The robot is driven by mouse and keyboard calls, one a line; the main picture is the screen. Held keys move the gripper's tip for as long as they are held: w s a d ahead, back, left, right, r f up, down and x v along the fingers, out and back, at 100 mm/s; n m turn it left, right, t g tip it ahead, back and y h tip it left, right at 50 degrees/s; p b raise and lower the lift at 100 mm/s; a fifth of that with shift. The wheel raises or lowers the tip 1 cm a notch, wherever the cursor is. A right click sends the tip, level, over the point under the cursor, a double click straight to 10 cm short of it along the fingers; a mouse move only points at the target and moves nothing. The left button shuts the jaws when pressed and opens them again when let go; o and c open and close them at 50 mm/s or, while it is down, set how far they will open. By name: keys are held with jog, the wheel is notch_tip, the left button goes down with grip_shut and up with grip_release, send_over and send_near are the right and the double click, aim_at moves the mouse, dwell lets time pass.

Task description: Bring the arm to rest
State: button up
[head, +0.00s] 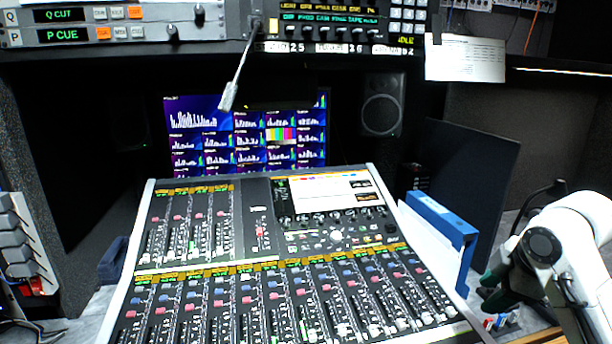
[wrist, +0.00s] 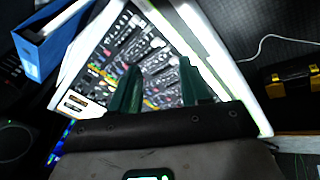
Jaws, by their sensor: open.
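My white arm comes in at the right of the head view, with my gripper (head: 498,287) low beside the blue binder. The dark green fingers also show in the wrist view (wrist: 160,88), spread apart with nothing between them. Behind them in that view is the mixing console (wrist: 112,50). In the head view the mixing console (head: 250,250) fills the middle of the desk, and my gripper is to its right, apart from it. Part of the gripper is hidden by my wrist in the head view.
A blue binder (head: 440,220) stands between the console and my arm. Small coloured items (head: 500,322) lie below my gripper. A gooseneck microphone (head: 230,95) hangs before the monitor (head: 205,140). In the wrist view a black and yellow case (wrist: 290,82) is at the right.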

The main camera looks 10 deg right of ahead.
jog(key=s+a+f+m+y, duration=0.1)
jog(key=s+a+f+m, duration=0.35)
jog(key=a+f, duration=0.45)
jog(key=s+a+f+m+y, duration=0.1)
jog(key=s+a+f+m, duration=0.3)
jog(key=a+f, duration=0.45)
jog(key=s+f+m+g+h, duration=0.1)
jog(key=s+f, duration=0.2)
jog(key=s, duration=0.4)
jog(key=s+d+f+m+g+h, duration=0.1)
jog(key=s+f, duration=0.2)
jog(key=s, duration=0.5)
jog(key=s+d+f+m+g+p, duration=0.1)
jog(key=s+f, duration=0.2)
jog(key=s, duration=0.4)
jog(key=shift+s+d+f+m+g+h, duration=0.25)
jog(key=shift+s+f+m+g+h, duration=0.05)
jog(key=shift+m+g+h, duration=0.1)
